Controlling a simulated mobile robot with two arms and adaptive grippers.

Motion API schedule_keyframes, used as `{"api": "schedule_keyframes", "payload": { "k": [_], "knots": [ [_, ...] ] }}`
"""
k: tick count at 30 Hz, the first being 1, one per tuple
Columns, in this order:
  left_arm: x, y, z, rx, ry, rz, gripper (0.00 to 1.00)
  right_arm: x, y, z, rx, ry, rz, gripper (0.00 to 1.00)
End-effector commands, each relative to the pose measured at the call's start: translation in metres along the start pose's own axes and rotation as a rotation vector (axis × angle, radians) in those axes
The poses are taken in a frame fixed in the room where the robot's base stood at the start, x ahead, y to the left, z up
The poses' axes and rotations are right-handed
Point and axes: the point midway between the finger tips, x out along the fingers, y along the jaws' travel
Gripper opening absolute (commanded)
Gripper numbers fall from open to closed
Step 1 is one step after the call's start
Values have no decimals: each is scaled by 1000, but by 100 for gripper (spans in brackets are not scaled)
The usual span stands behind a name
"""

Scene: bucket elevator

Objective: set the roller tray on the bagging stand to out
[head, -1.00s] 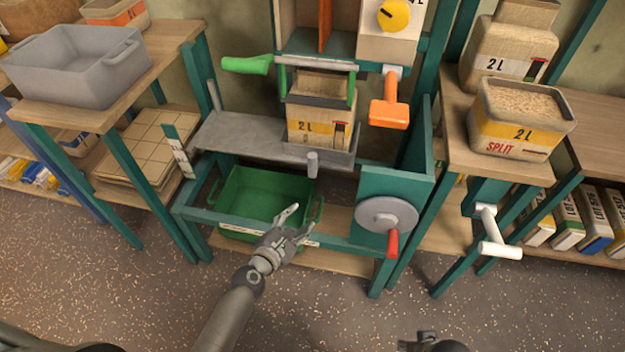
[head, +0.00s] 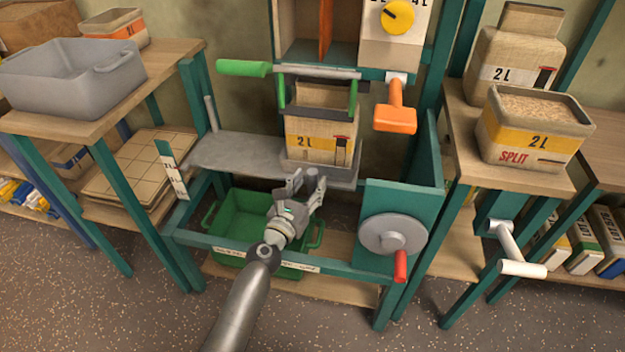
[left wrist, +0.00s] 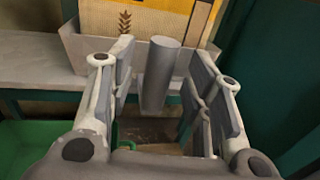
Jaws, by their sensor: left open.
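The roller tray (head: 232,153) is a grey metal shelf on the teal bagging stand (head: 340,257), seen in the head view. A grey upright peg (head: 313,177) stands at its front edge. A tan 2 L container (head: 318,138) sits on the tray's right part. My left gripper (head: 306,187) is open at the peg. In the left wrist view the peg (left wrist: 160,75) stands between the two spread fingers, with gaps on both sides. My right gripper is not in view.
A green bin (head: 240,215) stands under the tray. A grey wheel with a red handle (head: 393,234) is at right. A green handle (head: 243,68) and orange handle (head: 396,108) are above. A grey tub (head: 72,75) stands on the left table.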

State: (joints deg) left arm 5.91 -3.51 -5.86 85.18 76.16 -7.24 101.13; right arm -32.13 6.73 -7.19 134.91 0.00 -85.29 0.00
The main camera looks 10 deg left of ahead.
Motion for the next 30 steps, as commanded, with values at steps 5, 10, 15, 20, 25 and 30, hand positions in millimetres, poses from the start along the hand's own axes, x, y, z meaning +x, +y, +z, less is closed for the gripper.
{"api": "schedule_keyframes", "payload": {
  "k": [5, 10, 15, 20, 25, 30],
  "knots": [
    [20, 0, -1, 1, -1, 0, 46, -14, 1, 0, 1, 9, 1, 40],
    [27, 0, 0, 1, 0, 0, 46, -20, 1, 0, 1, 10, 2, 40],
    [28, 0, 0, 1, 0, 0, 46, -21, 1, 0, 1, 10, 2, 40],
    [28, 0, 0, 1, 0, 0, 36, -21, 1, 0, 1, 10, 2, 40],
    [27, 0, 0, 1, 1, 0, 14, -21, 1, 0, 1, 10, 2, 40],
    [27, 0, 0, 1, 1, 0, 0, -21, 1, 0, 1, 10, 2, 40]
  ]
}}
